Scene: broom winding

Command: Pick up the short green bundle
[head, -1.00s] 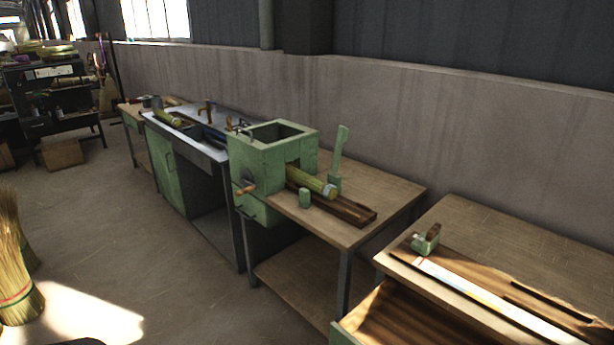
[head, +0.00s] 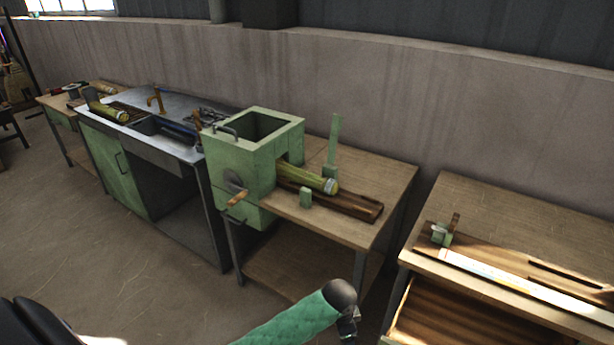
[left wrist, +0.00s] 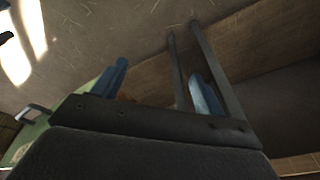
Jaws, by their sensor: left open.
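One green bundle (head: 308,178) sticks out of the right side of the green box-shaped machine (head: 252,150) and lies over a dark wooden trough. Another green bundle (head: 107,112) lies on the metal sink counter further left. I cannot tell from their visible parts which is shorter. My left gripper (left wrist: 158,86) shows in the left wrist view with its two blue fingers apart and nothing between them. No bundle shows in that view. A green-sleeved arm of mine (head: 290,325) enters at the bottom of the head view, well apart from both bundles.
The machine stands on a wooden bench (head: 375,185) with an upright green post (head: 333,145) and a small green block (head: 306,197). The floor (head: 120,225) in front is open.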

